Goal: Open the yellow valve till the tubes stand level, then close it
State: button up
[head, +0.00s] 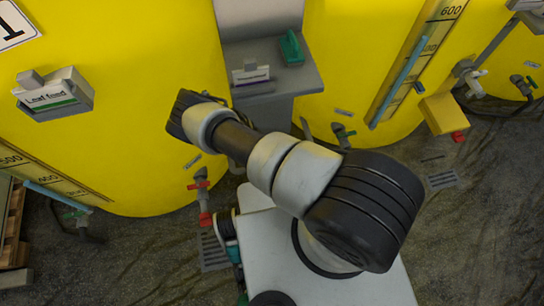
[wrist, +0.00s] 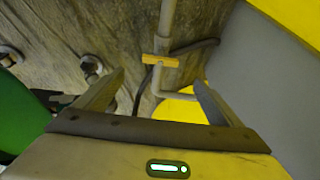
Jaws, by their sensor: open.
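The yellow valve handle (wrist: 160,61) shows in the wrist view as a short bar lying across a grey pipe (wrist: 166,25). My gripper (wrist: 158,84) is open and empty; its two fingers point towards the handle, which appears between and beyond the tips, not touching them. In the head view my arm hides the yellow valve and the gripper. One sight tube (head: 398,92) with blue-green in it runs along a scale on the right yellow tank (head: 335,60). Another tube (head: 60,197) shows partly beside a scale on the left yellow tank (head: 130,110). Their exact levels are hard to tell.
A red-handled valve (head: 199,185) stands low by the left tank. A grey shelf (head: 268,85) between the tanks holds a green item (head: 291,47). A yellow box (head: 443,113) sits at right. A dark hose (wrist: 190,47) passes behind the pipe. The floor has drain grates (head: 442,180).

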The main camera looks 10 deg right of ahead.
jog(key=b+x, duration=0.3)
jog(key=x, duration=0.8)
jog(key=shift+w+d+f, duration=0.1)
jog(key=shift+d+f, duration=0.05)
jog(key=shift+f, duration=0.05)
jog(key=c, duration=1.1)
jog(key=shift+o, duration=0.2)
